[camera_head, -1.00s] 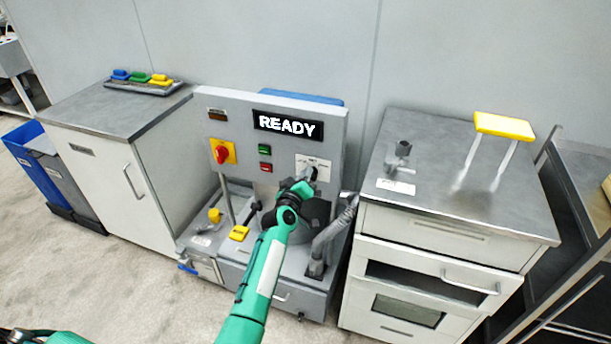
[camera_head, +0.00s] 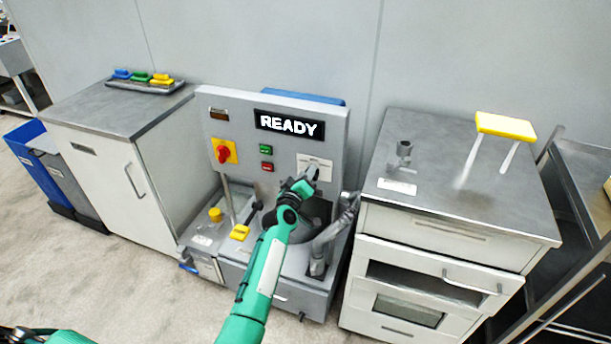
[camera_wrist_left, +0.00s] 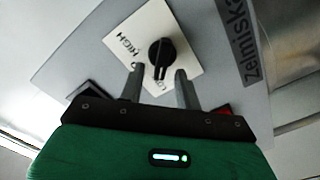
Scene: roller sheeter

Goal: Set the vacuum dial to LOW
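The vacuum dial (camera_wrist_left: 161,54) is a black knob on a white label plate in the left wrist view. HIGH is printed at the plate's upper left and a partly covered LOW below the knob. The knob's narrow grip runs roughly up and down in that view; which end is the pointer I cannot tell. In the head view the plate (camera_head: 316,163) is at the panel's right, with the dial largely hidden by my gripper. My left gripper (camera_wrist_left: 159,73) is open, one finger on each side of the knob's lower part; contact is not clear. My right gripper is not in view.
A grey hose (camera_head: 330,236) stands right of my arm. Cabinets (camera_head: 112,110) flank the machine.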

